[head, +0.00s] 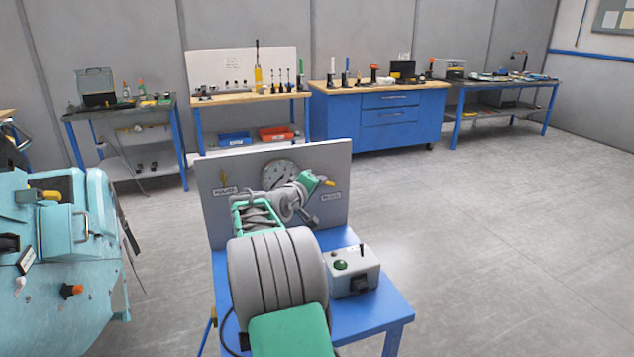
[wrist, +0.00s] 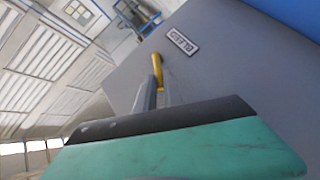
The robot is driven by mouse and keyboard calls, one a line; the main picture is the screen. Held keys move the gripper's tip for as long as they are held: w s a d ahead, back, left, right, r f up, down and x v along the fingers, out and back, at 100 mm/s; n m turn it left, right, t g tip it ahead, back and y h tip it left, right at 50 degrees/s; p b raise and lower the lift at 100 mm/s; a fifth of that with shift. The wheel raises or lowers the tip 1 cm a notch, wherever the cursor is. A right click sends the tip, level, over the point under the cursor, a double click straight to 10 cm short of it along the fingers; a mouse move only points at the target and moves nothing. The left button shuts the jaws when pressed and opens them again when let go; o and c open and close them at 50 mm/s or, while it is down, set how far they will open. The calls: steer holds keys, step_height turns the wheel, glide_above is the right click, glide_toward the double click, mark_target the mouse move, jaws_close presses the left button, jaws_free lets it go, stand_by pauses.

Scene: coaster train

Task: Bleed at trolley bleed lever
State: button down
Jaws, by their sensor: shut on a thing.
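The trolley's upright grey panel (head: 333,163) stands in front of me and carries a round gauge (head: 279,174). The yellow bleed lever (head: 329,183) is on the right of the panel, above a white label (head: 331,195). My gripper (head: 321,184) is at this lever. In the wrist view, the yellow lever (wrist: 157,62) shows at the tips of my narrow grey fingers (wrist: 155,85), next to the label (wrist: 182,41), which appears upside down. The fingers are shut on the lever; the hold itself is partly hidden.
A second yellow lever (head: 223,176) is on the panel's left. A grey control box (head: 353,278) with a green button sits on the blue trolley top (head: 385,310). A teal machine (head: 75,270) stands close on the left. Workbenches line the back wall; floor on the right is clear.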

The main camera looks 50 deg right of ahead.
steer(key=shift+s+d+r+m+y+p, duration=0.2)
steer(key=shift+r+m+y+p, duration=0.2)
steer(key=shift+r+y+p, duration=0.15)
steer(key=shift+s+d+r+m+y+p, duration=0.1)
steer(key=shift+d+r+m+y+p, duration=0.1)
steer(key=shift+r+m+y+p, duration=0.3)
steer(key=m+y+p, duration=0.1)
steer(key=s+d+r+t+y+p, duration=0.1)
steer(key=y, duration=0.1)
steer(key=shift+d+r+m, duration=0.15)
steer(key=shift+d+m, duration=0.15)
steer(key=shift+m, duration=0.1)
steer(key=y+p, duration=0.1)
steer(key=d+m+t+y+p, duration=0.1)
steer(key=s+y+p, duration=0.1)
steer(key=shift+d+r+m+p, duration=0.25)
steer(key=shift+d+m+p, duration=0.05)
steer(key=shift+s+d+m+t+y+p, duration=0.15)
steer(key=shift+d+m+t+y+p, duration=0.15)
steer(key=shift+t+y+p, duration=0.25)
steer(key=shift+f, duration=0.15)
steer(key=c, duration=1.5)
jaws_free()
steer(key=shift+o, duration=0.2)
steer(key=b+v, duration=0.1)
steer(key=v, duration=0.6)
steer(key=shift+s+a+r+b, duration=0.15)
steer(key=shift+a+r+b, duration=0.05)
steer(key=shift+r+b, duration=0.15)
